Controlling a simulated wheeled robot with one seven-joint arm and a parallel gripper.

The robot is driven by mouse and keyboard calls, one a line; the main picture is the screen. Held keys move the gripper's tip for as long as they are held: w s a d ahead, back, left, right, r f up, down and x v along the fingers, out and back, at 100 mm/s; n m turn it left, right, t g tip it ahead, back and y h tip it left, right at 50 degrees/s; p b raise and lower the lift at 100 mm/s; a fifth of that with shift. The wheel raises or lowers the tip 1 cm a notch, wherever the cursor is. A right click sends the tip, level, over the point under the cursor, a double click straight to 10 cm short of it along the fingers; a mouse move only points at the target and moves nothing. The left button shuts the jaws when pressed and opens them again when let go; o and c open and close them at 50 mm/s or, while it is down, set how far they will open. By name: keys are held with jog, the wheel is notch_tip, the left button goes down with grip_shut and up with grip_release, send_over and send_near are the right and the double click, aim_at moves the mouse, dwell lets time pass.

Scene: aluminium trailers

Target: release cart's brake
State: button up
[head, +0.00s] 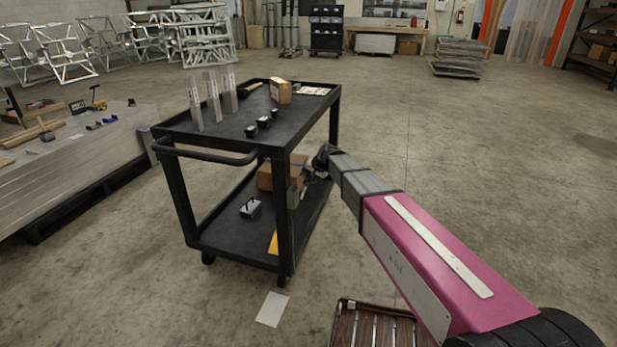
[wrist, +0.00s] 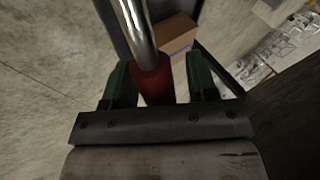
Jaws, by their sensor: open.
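The black two-shelf cart (head: 225,145) stands left of my arm in the head view. My gripper (head: 312,172) is at the cart's right side, below the top shelf and beside a dark post. In the wrist view my gripper (wrist: 160,78) is open, with a dark green finger on each side of a red grip (wrist: 152,85) on a shiny metal rod (wrist: 138,32). The grip looks like the end of the brake lever. A gap shows between it and the right finger; contact at the left finger cannot be told. The lever cannot be made out in the head view.
A cardboard box (head: 270,177) and a grey box (head: 250,208) sit on the lower shelf. Clear upright pieces (head: 212,97) and another carton (head: 280,91) stand on top. A paper sheet (head: 271,309) lies on the floor.

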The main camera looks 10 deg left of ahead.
jog(key=shift+f, duration=0.1)
grip_shut()
